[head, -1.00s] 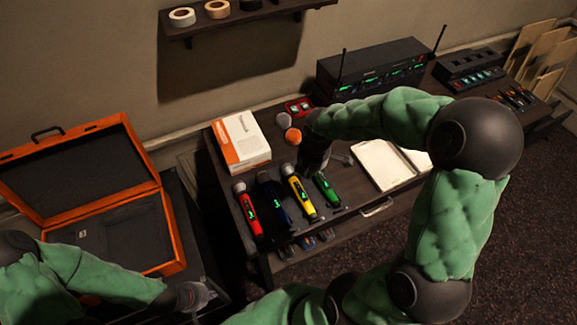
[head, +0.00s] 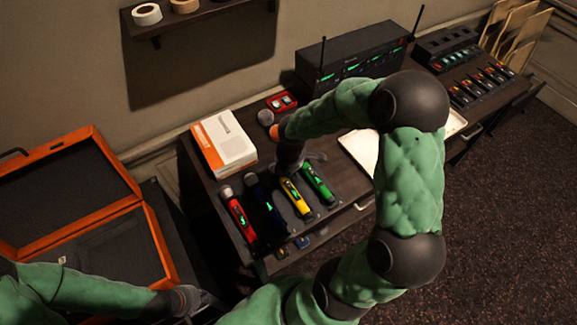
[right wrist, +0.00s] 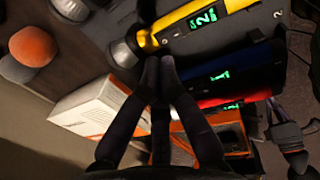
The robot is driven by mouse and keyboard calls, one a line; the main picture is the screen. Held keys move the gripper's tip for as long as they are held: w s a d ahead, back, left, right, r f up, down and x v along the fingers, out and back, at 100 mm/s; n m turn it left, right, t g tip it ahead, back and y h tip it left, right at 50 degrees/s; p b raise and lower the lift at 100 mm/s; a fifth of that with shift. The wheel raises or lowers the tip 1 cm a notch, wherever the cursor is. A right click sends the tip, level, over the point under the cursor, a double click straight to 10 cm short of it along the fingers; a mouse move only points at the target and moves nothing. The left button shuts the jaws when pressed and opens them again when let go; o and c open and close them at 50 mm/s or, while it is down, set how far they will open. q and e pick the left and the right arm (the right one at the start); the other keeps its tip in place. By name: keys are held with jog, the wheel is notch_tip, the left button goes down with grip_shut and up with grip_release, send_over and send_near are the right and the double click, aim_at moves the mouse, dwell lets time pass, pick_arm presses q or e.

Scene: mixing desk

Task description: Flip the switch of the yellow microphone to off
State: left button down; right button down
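The yellow microphone (head: 296,198) lies in a dark holder on the desk, between the blue microphone (head: 265,203) and the green microphone (head: 318,183). In the right wrist view the yellow microphone (right wrist: 190,27) has a lit green display; I cannot make out its switch position. My right gripper (right wrist: 158,62) has its fingertips together, close beside the yellow body near its head end, with nothing visible between them. I cannot tell whether they touch it. In the head view its fingers are largely hidden around the yellow microphone's head. My left gripper (head: 188,300) is low at the left, away from the microphones.
A red microphone (head: 238,218) lies left of the blue one. A white and orange box (head: 224,143) stands behind. An open orange case (head: 158,240) is at the left. A receiver with antennas (head: 350,55) and an open notebook (head: 358,150) are at the back and right.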

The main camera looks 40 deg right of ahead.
aim_at(286, 182)
jog(key=shift+w+f+b, duration=0.15)
jog(key=shift+f+b, duration=0.15)
jog(key=shift+f, duration=0.65)
jog(key=shift+w+f+b, duration=0.1)
jog(key=shift+f+b, duration=0.15)
jog(key=shift+f, duration=0.7)
jog(key=shift+w+f+g+p, duration=0.15)
jog(key=shift+g+p, duration=0.25)
jog(key=shift+p, duration=0.45)
jog(key=shift+f+g+p, duration=0.4)
jog(key=shift+p, duration=0.3)
